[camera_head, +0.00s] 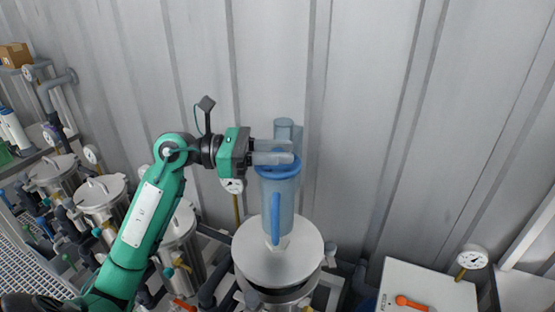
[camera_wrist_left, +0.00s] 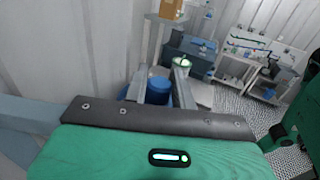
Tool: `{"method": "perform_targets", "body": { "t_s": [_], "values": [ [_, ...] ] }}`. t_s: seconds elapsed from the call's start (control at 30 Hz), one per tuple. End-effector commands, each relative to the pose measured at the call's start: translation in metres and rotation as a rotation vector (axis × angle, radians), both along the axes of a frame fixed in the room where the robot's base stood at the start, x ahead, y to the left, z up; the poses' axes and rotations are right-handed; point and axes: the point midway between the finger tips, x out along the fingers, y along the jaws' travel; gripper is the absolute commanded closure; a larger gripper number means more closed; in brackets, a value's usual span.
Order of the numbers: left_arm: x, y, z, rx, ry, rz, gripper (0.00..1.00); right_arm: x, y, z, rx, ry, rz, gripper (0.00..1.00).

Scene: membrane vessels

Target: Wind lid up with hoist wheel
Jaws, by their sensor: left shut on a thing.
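The blue hoist wheel (camera_head: 267,170) shows as a blue rim at the top of a pale blue upright housing with a long blue bar (camera_head: 276,215) down its front. My left gripper (camera_head: 290,153) reaches in from the left and is shut at the top of the wheel; its fingers hide the held part. In the left wrist view, blue (camera_wrist_left: 157,88) shows between and below the fingers (camera_wrist_left: 160,80). The round grey lid (camera_head: 258,252) lies below the housing, over the steel vessel (camera_head: 280,299), with a dark gap between lid and vessel rim. My right gripper is out of view.
Several closed steel vessels (camera_head: 101,196) with pipes and gauges stand at the left. A white cabinet (camera_head: 420,285) with an orange handle (camera_head: 411,303) and a gauge (camera_head: 472,258) is at the lower right. The corrugated wall (camera_head: 385,100) is close behind.

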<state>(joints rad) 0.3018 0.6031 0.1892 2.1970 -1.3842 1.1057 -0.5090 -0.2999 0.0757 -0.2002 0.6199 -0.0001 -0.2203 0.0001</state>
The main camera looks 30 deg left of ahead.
Motion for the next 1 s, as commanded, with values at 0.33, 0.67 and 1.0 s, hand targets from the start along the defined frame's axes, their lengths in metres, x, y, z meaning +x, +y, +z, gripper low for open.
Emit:
{"method": "perform_targets", "body": {
  "t_s": [0.33, 0.67, 1.0],
  "values": [
    [0.0, 0.0, 0.0, -0.001, 0.0, 0.011, 0.97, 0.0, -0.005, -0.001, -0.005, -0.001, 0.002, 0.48],
    [0.0, 0.0, 0.0, -0.001, 0.0, 0.01, 0.54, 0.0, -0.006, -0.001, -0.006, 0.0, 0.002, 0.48],
    [-0.015, 0.03, -0.006, 0.003, 0.0, 0.014, 0.54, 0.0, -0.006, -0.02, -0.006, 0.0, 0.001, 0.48]
  ]
}}
